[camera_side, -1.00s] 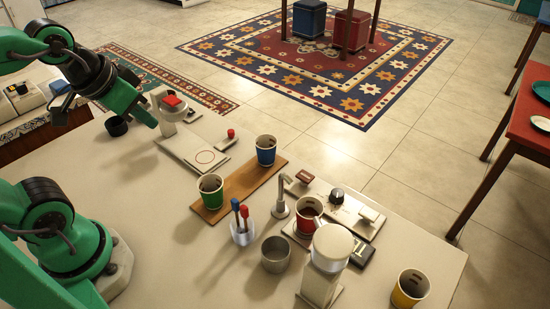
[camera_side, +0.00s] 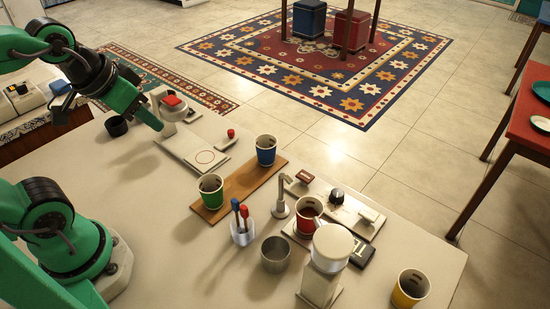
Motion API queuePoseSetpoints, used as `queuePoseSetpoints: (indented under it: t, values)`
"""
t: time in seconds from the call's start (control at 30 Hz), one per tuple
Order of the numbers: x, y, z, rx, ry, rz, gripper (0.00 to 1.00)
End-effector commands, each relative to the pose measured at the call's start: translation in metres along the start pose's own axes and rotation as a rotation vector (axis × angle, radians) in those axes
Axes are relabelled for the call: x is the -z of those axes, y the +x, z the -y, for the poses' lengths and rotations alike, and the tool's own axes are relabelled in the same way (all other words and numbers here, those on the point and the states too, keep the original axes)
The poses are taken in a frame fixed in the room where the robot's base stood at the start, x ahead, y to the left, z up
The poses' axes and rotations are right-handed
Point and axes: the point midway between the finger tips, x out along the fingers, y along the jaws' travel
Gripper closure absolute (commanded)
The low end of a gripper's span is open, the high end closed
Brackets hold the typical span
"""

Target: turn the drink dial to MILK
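A black round dial (camera_side: 337,196), which looks like the drink dial, sits on a pale panel (camera_side: 352,212) at the right of the worktop. Its markings are too small to read, so I cannot tell its setting. A red cup (camera_side: 306,226) stands at the panel's near left, beside a metal spout (camera_side: 281,207). My gripper (camera_side: 152,117) is at the upper left, above the worktop and far from the dial. Its green jaw points down and right, near the red-topped machine. I cannot tell how far its jaws are apart.
A red-topped machine (camera_side: 172,102) and flat plate (camera_side: 190,148) stand near my gripper. Green (camera_side: 211,192) and blue (camera_side: 266,151) cups stand on a wooden board (camera_side: 240,184). A stirrer holder (camera_side: 242,233), metal cup (camera_side: 275,254), white-topped device (camera_side: 325,264) and yellow cup (camera_side: 409,288) stand nearer.

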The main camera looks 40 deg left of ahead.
Motion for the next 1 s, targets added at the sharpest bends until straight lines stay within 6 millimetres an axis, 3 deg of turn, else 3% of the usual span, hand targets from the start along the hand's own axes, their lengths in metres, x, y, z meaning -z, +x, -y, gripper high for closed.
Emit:
queuePoseSetpoints:
  t: [0.03, 0.1, 0.27, 0.57, 1.0]
  values:
    - [0.002, 0.000, -0.001, -0.002, -0.001, 0.003, 0.59]
    - [0.006, 0.000, -0.002, -0.004, -0.005, 0.010, 0.45]
    - [0.023, 0.002, -0.009, -0.015, -0.020, 0.035, 0.45]
    - [0.072, 0.015, -0.033, -0.037, -0.069, 0.109, 0.45]
    - [0.136, 0.058, -0.084, -0.043, -0.140, 0.225, 0.45]
